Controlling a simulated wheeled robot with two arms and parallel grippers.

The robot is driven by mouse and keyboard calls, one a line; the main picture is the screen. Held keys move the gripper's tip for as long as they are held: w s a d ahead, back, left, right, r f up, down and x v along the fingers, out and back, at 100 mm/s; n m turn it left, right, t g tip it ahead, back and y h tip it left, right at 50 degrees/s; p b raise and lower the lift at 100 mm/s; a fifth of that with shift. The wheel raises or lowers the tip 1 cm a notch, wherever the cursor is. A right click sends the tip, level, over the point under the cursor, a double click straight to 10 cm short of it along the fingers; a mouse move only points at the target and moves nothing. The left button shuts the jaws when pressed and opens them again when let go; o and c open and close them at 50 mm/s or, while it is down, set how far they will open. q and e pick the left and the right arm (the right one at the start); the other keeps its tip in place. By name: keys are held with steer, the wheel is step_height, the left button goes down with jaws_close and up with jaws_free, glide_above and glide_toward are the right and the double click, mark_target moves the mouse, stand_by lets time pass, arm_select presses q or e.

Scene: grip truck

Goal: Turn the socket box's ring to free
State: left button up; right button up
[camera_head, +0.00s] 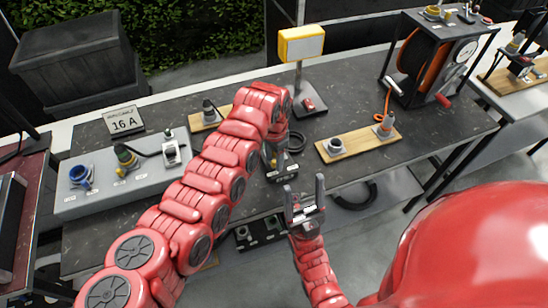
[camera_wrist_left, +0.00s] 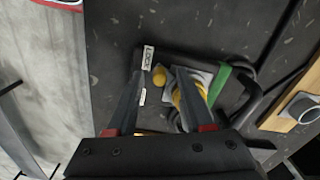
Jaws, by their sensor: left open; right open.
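The socket box (camera_wrist_left: 147,78) is dark, with a white LOCK label and a round yellow knob (camera_wrist_left: 159,76) between my left fingers in the left wrist view. A yellow ring (camera_wrist_left: 201,90) on a grey socket shows behind the right-hand finger, which hides part of it. My left gripper (camera_wrist_left: 160,60) is open over the box; I cannot tell whether a finger touches the ring. In the head view my left gripper (camera_head: 276,154) is at the box (camera_head: 283,172), largely covering it. My right gripper (camera_head: 304,184) is open and empty, in front of the bench edge.
A wooden board (camera_head: 358,144) with sockets lies right of the box. A grey panel (camera_head: 100,195) with blue and yellow plugs and a 16 A sign (camera_head: 123,121) are left. A yellow-headed stand (camera_head: 301,44) and a cable reel (camera_head: 432,63) stand behind. A green strip (camera_wrist_left: 219,82) lies beside the ring.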

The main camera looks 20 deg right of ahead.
arm_select(q)
steer(key=shift+c, duration=0.2)
jaws_close()
steer(key=shift+d+f+n+b, duration=0.2)
steer(key=shift+n+b, duration=0.2)
steer(key=shift+b, duration=0.25)
steer(key=n+b, duration=0.2)
steer(key=d+n+b, duration=0.1)
steer(key=b, duration=0.1)
steer(key=d+n+b, duration=0.1)
steer(key=n+b, duration=0.1)
steer(key=shift+s+d+f+n, duration=0.1)
steer(key=shift+s+d+n, duration=0.15)
steer(key=shift+n, duration=0.05)
steer(key=n+b, duration=0.1)
steer(key=d+n+b, duration=0.1)
steer(key=n+b, duration=0.1)
steer(key=shift+w+d+r, duration=0.15)
steer(key=shift+w+r, duration=0.1)
steer(key=shift+n, duration=0.3)
steer(key=shift+d, duration=0.1)
